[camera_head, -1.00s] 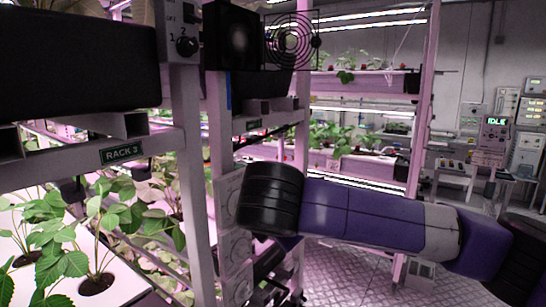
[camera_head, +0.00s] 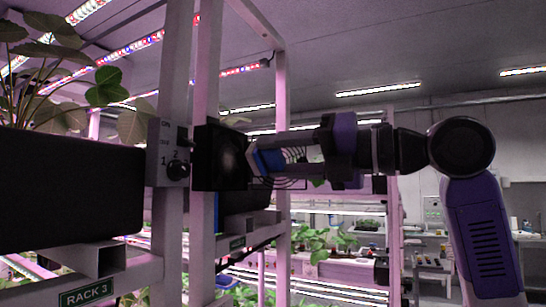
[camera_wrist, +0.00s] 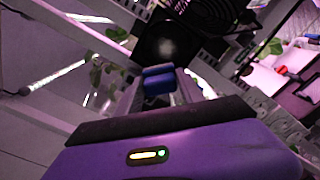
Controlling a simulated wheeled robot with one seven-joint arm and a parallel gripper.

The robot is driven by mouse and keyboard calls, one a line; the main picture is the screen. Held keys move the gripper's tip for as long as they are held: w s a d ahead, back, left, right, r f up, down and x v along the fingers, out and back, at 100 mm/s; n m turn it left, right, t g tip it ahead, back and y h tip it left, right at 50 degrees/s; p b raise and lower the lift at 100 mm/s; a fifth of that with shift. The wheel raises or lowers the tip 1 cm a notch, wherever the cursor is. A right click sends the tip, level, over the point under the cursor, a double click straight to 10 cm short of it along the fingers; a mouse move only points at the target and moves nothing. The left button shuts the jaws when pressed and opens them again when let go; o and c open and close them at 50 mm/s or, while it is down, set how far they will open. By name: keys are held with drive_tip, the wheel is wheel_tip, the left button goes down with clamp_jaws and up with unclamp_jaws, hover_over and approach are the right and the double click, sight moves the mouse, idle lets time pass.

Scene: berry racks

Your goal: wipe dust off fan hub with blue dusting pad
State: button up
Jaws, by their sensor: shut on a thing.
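The black square fan (camera_head: 220,157) is mounted on the rack post, with a pale grey dusty patch at its hub in the middle of its face. It also shows in the wrist view (camera_wrist: 152,38), with the pale patch facing me. My gripper (camera_head: 274,159) is shut on the blue dusting pad (camera_head: 260,162), just right of the fan. In the wrist view the pad (camera_wrist: 157,83) sits between the fingers, below the pale patch. I cannot tell whether the pad touches the fan. The round wire guard (camera_head: 285,183) is partly hidden behind my gripper.
A grey control box (camera_head: 165,140) with a dark dial stands left of the fan. A large black box (camera_head: 70,190) fills the left, above the RACK 3 label (camera_head: 83,294). Plants and lit shelves lie beyond. Space right of the rack is occupied by my arm.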

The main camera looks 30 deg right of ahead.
sight(248, 157)
drive_tip(key=shift+p+x, duration=0.6)
drive_tip(key=shift+x, duration=2.35)
drive_tip(key=shift+x, duration=0.85)
drive_tip(key=shift+r, duration=0.1)
drive_tip(key=shift+w+d+p, duration=0.5)
drive_tip(key=shift+w+d, duration=0.45)
drive_tip(key=shift+d, duration=0.3)
drive_tip(key=shift+w+d+p, duration=0.5)
drive_tip(key=shift+w+d, duration=0.45)
drive_tip(key=shift+d, duration=0.3)
drive_tip(key=shift+s, duration=0.1)
drive_tip(key=s+a+b, duration=0.2)
drive_tip(key=s+a, duration=0.1)
drive_tip(key=a, duration=0.2)
drive_tip(key=shift+s+b, duration=0.35)
